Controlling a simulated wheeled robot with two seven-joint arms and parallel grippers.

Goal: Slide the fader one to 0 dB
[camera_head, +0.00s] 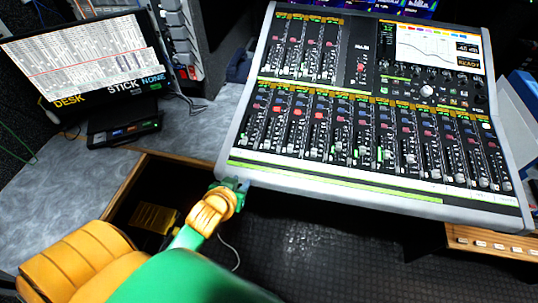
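The mixing console (330,178) fills the upper right of the head view, with a lower row of channel faders and a shorter upper bank. Fader one, taken as the leftmost of the lower row (242,141), is near the console's left edge; its cap and scale marks are too small to read. My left gripper (234,184) is at the console's front left corner, below and slightly left of that fader, apparently not on it. Whether its fingers are open or shut cannot be made out. My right gripper is not in view.
A monitor (85,60) marked "DESK" and "STICK NONE" stands on the grey desk (60,195) at the left. An open recess with a yellow object (155,217) lies below the desk edge. A console screen (430,42) is at the upper right. The dark floor (330,250) is clear.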

